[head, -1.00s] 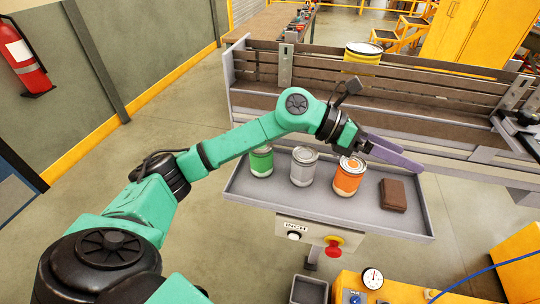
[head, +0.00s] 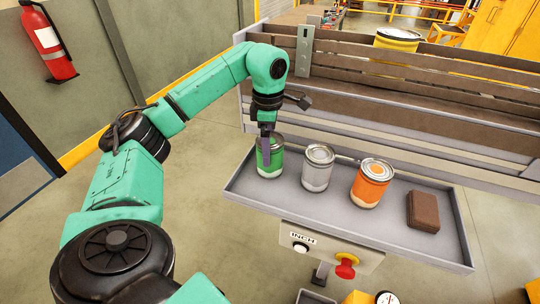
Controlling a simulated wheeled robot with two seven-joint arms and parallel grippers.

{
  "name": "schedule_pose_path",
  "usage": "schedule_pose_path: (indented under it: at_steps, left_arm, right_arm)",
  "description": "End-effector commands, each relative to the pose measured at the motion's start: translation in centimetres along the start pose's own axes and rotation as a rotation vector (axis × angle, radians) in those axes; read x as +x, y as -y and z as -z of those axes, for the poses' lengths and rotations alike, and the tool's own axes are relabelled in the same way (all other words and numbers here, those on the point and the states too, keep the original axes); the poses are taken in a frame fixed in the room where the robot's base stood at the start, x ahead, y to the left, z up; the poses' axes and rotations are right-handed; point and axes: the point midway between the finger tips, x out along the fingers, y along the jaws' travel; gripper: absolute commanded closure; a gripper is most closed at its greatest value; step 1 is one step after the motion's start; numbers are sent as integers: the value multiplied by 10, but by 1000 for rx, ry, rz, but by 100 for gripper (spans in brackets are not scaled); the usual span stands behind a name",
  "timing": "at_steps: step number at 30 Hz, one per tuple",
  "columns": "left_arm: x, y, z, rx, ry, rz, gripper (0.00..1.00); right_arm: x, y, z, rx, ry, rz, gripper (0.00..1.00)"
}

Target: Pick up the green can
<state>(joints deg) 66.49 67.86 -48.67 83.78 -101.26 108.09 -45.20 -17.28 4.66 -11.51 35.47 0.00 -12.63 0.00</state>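The green can (head: 270,163) stands upright at the left end of the grey tray (head: 300,212), partly covered by my gripper. My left gripper (head: 266,150) points down over it, with a purple-grey finger in front of the can's near side. The other finger is hidden, so I cannot tell whether the gripper is closed on the can. My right gripper is not in view.
A grey can (head: 318,172), an orange can (head: 372,186) and a brown block (head: 423,212) stand to the right on the tray. A red button (head: 347,262) sits below the tray front.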

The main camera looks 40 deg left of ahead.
Motion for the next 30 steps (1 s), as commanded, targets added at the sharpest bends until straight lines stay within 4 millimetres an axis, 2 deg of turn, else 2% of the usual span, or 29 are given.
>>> schedule_pose_path:
  at_steps: [1,5,11,12,17,18,26,30]
  left_arm:
    - [7,0,1,0,-4,4,0]
    - [28,0,0,0,-2,2,0]
    - [32,-1,0,0,1,-1,0]
    - [32,-1,0,0,1,0,8]
    - [32,-1,-1,0,1,0,69]
    - [32,-1,-1,0,2,-1,76]
    - [29,-1,-1,0,2,-1,76]
    - [15,-1,-2,0,4,-4,76]
  right_arm:
    - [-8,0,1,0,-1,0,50]
    - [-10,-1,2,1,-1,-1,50]
    - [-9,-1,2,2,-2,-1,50]
    - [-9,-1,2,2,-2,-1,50]
    - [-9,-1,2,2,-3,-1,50]
    - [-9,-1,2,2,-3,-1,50]
    - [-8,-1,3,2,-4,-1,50]
    - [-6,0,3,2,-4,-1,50]
